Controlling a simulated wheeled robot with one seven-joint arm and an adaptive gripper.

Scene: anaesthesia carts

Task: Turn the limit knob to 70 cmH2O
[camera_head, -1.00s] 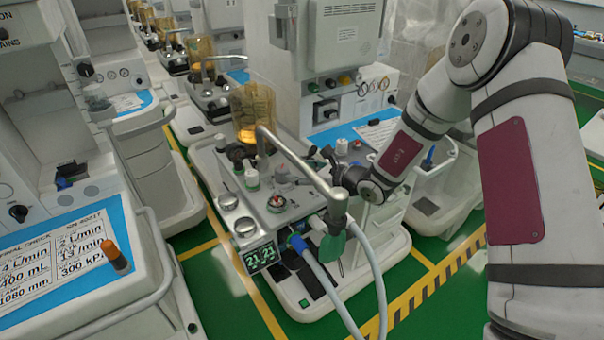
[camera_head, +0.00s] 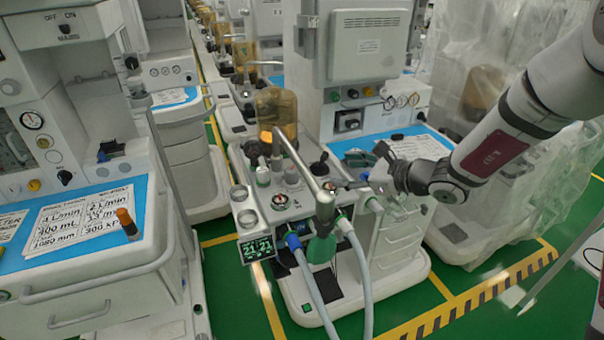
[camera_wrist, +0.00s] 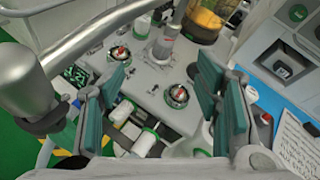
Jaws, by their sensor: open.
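Two round dials with red-and-white centres sit on the grey cart top. In the head view, one dial (camera_head: 279,200) is at the left and the other (camera_head: 329,187) is nearer my gripper. In the wrist view, the farther dial (camera_wrist: 120,53) is at upper left, and the nearer dial (camera_wrist: 178,95) shows between and beyond my fingers. Their markings are too small to read, so I cannot tell which is the limit knob or its setting. My gripper (camera_head: 364,170) is open and empty at the cart top's right side; its teal pads frame the wrist view (camera_wrist: 160,80).
A metal pipe (camera_head: 300,162) arches over the panel, with hoses (camera_head: 361,270) at its front end. An amber canister (camera_head: 277,112) stands behind. A green readout (camera_head: 257,249) is at the front left. A blue worktop (camera_wrist: 262,100) lies right of the panel.

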